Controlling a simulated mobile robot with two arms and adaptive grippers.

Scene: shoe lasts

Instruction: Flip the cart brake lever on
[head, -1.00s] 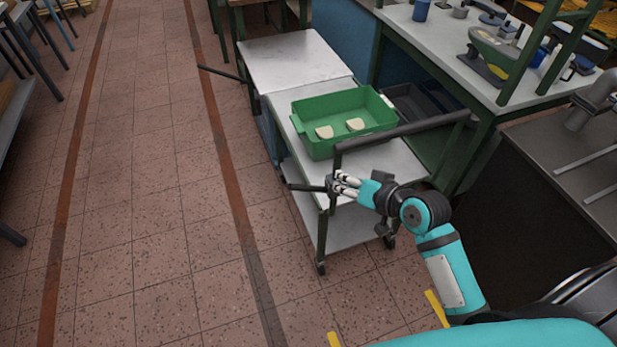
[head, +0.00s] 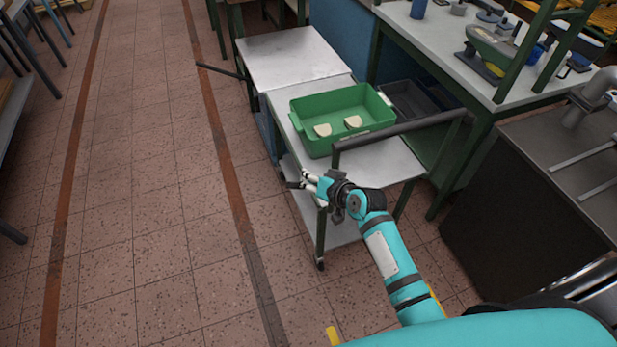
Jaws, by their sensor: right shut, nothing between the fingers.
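The cart (head: 385,163) has a pale top, a lower shelf and a dark push handle (head: 400,130). Its brake lever (head: 292,185) is a dark bar that sticks out to the left near the cart's front left post. Most of the lever is hidden behind my right gripper (head: 306,180). The gripper's white fingers are shut and empty, pointing left, right at the lever. I cannot tell whether they touch it. My left gripper is out of view.
A green bin (head: 368,138) with two pale blocks (head: 353,122) stands on the cart. A second pale-topped cart or table (head: 290,55) is behind it, with another dark bar (head: 218,71) sticking out left. A workbench (head: 440,40) stands right.

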